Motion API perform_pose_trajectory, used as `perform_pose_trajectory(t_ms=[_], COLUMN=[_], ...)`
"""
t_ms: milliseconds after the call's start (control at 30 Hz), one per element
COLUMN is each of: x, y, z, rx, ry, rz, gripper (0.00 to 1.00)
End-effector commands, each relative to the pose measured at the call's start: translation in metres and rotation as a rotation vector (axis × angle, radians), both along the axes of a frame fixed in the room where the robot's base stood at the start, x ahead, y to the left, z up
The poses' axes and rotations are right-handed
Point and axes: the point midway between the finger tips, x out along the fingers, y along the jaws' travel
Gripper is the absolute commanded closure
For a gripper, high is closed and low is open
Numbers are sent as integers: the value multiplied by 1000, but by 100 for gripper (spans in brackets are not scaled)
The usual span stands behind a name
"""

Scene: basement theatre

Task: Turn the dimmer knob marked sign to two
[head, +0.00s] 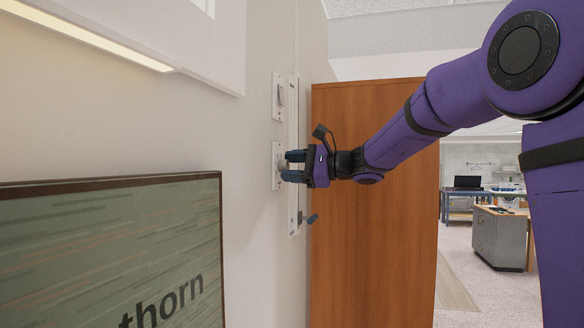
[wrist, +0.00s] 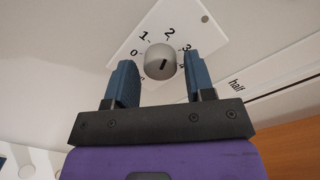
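The dimmer knob (wrist: 163,62) is round and grey, on a white plate (wrist: 207,40) with numbers around it; 0, 1, 2 and 3 are readable in the wrist view. A short dark mark on the knob slants up and right; which number it indicates is unclear. The plate (head: 277,150) also shows on the wall in the head view. My gripper (head: 289,166) is at this plate, fingers pointing at the wall. In the wrist view its blue fingers (wrist: 162,80) are open, one on each side of the knob, with gaps visible. No "sign" label is readable.
A second wall plate (head: 278,95) sits above. A tall white strip (head: 294,120) runs beside the plates, with a blue lever (head: 308,218) low down. A label "hall" (wrist: 237,85) shows near the knob. A wooden cabinet (head: 370,240) stands behind; a framed picture (head: 110,260) is at left.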

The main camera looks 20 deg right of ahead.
Motion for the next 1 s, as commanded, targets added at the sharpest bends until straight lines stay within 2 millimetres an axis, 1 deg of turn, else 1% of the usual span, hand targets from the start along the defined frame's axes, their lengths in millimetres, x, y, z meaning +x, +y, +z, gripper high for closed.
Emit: perform_pose_trajectory(t_ms=[300,433,567,800,1000], x=[0,-4,-16,-42,-57], y=[-1,-8,-23,-61,-82], z=[1,1,1,2,2], rx=[1,0,0,0,0], ry=[0,0,-2,-2,0], rz=[-1,-3,-3,-3,-1], gripper=[41,41,41,41,41])
